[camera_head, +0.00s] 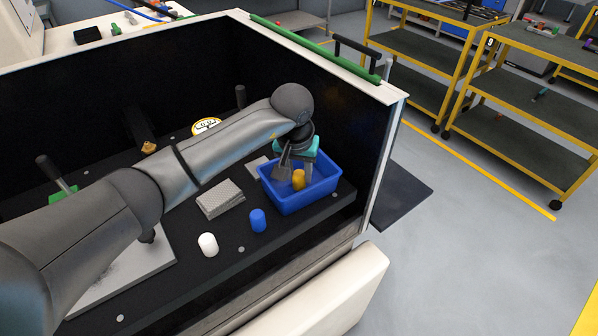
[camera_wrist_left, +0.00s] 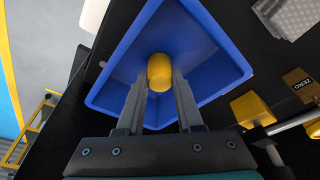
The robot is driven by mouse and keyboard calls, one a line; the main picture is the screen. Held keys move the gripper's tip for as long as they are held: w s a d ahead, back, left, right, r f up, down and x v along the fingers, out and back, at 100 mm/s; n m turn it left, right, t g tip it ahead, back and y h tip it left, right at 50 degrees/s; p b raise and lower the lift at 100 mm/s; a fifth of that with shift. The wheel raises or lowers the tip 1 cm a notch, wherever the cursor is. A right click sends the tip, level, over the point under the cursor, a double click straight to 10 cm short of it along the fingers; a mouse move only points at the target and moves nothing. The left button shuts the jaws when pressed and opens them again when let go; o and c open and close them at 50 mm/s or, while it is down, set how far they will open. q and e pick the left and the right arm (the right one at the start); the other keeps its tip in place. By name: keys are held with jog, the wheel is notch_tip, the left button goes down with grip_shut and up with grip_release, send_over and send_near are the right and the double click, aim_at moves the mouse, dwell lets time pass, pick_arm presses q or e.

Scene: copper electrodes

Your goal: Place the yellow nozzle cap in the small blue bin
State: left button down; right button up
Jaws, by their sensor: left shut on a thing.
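The small blue bin (camera_head: 298,201) stands at the right end of the black work surface. It also fills the middle of the left wrist view (camera_wrist_left: 215,40). My left gripper (camera_head: 291,178) points down at the bin, with its fingers over or inside it. It is shut on the yellow nozzle cap (camera_head: 299,179), which shows between the fingertips in the left wrist view (camera_wrist_left: 160,72). The cap is within the bin's outline; I cannot tell whether it touches the floor. My right gripper is not in view.
A blue cap (camera_head: 257,220) and a white cap (camera_head: 208,244) stand on the surface in front of the bin. A grey textured block (camera_head: 220,199) lies left of the bin. Dark walls of the enclosure (camera_head: 345,125) rise behind and to the right.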

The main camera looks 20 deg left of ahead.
pick_arm(q)
jog(key=shift+f, duration=0.2)
jog(key=c, duration=0.6)
grip_release()
jog(key=shift+o, duration=0.2)
jog(key=shift+r, duration=0.15)
jog(key=shift+r, duration=0.35)
jog(key=v, duration=1.1)
jog(key=shift+r+p, duration=0.2)
jog(key=shift+p, duration=0.25)
jog(key=shift+s, duration=0.1)
